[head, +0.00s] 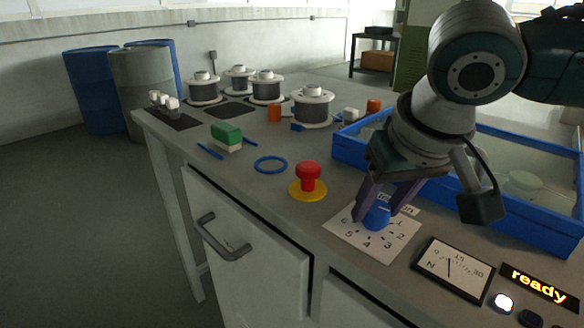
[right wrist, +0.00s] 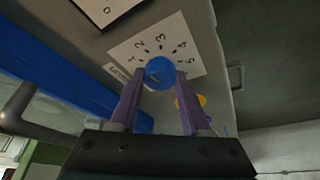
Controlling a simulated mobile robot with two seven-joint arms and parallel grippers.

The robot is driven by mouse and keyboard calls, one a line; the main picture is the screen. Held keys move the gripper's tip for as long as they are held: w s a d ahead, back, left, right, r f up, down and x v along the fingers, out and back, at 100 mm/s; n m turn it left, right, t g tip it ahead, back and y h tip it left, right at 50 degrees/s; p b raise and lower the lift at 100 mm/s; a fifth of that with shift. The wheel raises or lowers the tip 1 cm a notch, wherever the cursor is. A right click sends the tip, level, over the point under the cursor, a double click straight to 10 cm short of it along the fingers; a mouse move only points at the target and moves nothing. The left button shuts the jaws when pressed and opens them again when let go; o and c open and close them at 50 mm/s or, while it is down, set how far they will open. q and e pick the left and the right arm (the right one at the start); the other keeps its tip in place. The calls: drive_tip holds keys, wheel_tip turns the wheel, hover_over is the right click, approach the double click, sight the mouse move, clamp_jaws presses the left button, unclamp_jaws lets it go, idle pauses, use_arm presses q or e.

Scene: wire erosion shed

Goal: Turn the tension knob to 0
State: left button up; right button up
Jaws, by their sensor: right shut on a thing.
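The tension knob (head: 376,216) is a blue round knob on a white dial card (head: 347,237) with printed numbers, on the bench top. My right gripper (head: 378,212) reaches down over the card, its purple fingers on either side of the knob and shut on it. In the right wrist view the knob (right wrist: 160,73) sits between the two fingertips (right wrist: 158,80), with the numbers of the dial card (right wrist: 195,66) around it. A small pale mark shows on the knob, but I cannot tell which number it points to. My left gripper is not in view.
A red mushroom button (head: 308,176) on a yellow base stands left of the card. A gauge (head: 453,268) and a lit "ready" display (head: 539,284) lie to the right. A blue-rimmed tank (head: 530,226) stands behind. A blue ring (head: 271,165) and wire spools (head: 312,107) are farther left.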

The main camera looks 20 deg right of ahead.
clamp_jaws()
